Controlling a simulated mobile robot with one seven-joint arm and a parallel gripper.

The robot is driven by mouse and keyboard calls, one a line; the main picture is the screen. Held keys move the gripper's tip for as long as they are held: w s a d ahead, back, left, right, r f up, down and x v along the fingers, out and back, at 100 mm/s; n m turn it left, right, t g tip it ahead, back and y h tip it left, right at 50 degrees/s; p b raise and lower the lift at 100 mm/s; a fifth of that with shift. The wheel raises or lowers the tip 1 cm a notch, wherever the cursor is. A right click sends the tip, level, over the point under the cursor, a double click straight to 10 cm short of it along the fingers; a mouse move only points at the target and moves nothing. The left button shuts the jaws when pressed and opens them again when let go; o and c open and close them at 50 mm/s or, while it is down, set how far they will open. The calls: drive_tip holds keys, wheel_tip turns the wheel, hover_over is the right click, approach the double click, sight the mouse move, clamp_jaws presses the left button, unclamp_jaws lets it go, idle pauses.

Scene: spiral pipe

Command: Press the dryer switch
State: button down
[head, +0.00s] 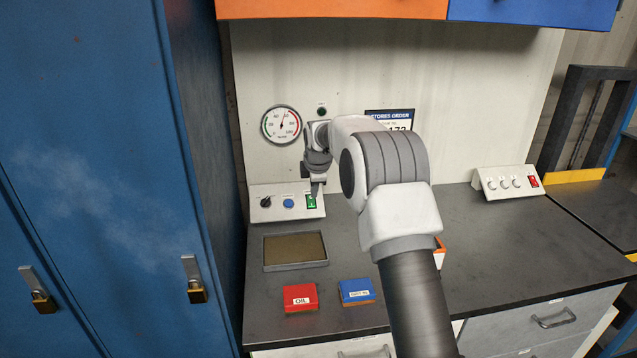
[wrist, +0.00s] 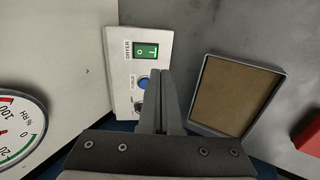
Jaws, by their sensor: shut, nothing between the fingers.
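The dryer switch (head: 311,201) is a green rocker at the right end of a small white control panel (head: 262,213) against the back wall. In the wrist view the switch (wrist: 145,51) is marked O and I, with the word DRYER beside it. A blue button (wrist: 143,82) and a dark knob, partly hidden by the fingers, are on the same panel. My gripper (head: 316,190) is shut and empty, pointing down just above the switch in the head view. In the wrist view its fingertips (wrist: 158,70) appear near the blue button and switch. I cannot tell whether they touch the panel.
A shallow tray (head: 295,266) lies before the panel, with a red box (head: 300,297) and a blue box (head: 356,291) nearer the front. A second panel with a red switch (head: 533,181) stands right. Blue lockers (head: 90,150) border the left. A gauge (head: 281,125) hangs above.

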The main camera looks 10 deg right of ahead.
drive_tip(key=s+r, duration=0.4)
drive_tip(key=shift+r, duration=0.3)
drive_tip(key=s+d+r+m+p, duration=0.1)
drive_tip(key=s+r+m, duration=0.3)
drive_tip(key=s+r, duration=0.45)
drive_tip(key=s+d+r+m+p, duration=0.1)
drive_tip(key=s+r+m, duration=0.4)
drive_tip(key=s, duration=0.7)
drive_tip(key=s+f+m+p, duration=0.1)
drive_tip(key=s+m, duration=0.8)
drive_tip(key=s, duration=1.6)
drive_tip(key=shift+d+f+p, duration=0.2)
drive_tip(key=shift+f+p, duration=0.2)
drive_tip(key=shift+p, duration=0.15)
